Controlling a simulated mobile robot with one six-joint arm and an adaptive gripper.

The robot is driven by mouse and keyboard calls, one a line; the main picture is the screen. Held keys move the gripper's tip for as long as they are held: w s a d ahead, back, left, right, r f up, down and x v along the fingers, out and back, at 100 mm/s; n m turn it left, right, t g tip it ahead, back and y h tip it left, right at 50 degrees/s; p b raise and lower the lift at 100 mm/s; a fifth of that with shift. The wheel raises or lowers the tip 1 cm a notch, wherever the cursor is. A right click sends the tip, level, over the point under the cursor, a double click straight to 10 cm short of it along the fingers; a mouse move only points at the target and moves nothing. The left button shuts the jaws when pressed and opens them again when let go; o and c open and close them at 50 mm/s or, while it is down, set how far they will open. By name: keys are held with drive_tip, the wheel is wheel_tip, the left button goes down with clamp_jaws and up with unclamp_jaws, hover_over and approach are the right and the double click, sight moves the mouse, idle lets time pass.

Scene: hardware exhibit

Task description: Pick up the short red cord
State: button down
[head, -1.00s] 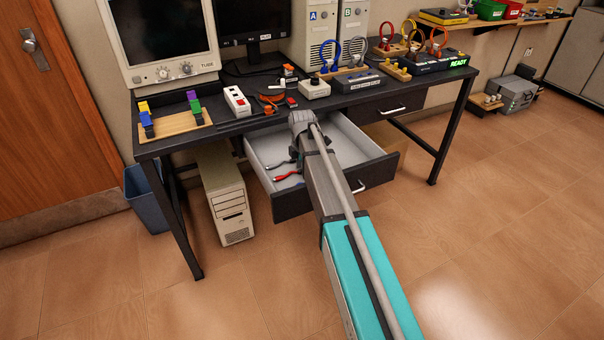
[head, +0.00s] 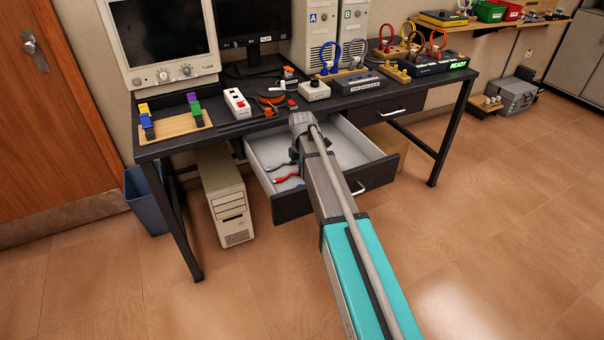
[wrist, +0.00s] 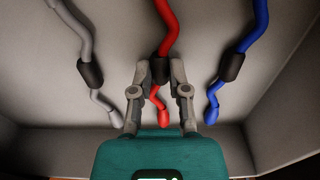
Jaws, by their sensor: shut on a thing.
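The red cord (wrist: 167,30) runs down the middle of the wrist view, with a black sleeve (wrist: 160,70) partway along and a red end below it. My gripper (wrist: 160,73) is shut on it at the sleeve, one finger on each side. In the head view a red end of cord (head: 287,178) shows inside the open drawer, left of my arm. My arm hides most of the gripper and the rest of the cord there. From these views I cannot tell whether the cord touches the drawer floor.
A grey cord (wrist: 86,35) lies left of the red one and a blue cord (wrist: 242,48) right of it, both apart from my fingers. The drawer (head: 360,166) has raised walls around them. The black desk (head: 225,128) overhangs the drawer's back.

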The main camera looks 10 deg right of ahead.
drive_tip(key=shift+r, duration=0.15)
drive_tip(key=shift+r+p, duration=0.9)
drive_tip(key=shift+p, duration=0.2)
drive_tip(key=s+r+p, duration=1)
drive_tip(key=s+r, duration=0.1)
drive_tip(key=s, duration=0.3)
drive_tip(key=shift+p, duration=0.4)
drive_tip(key=shift+d, duration=0.1)
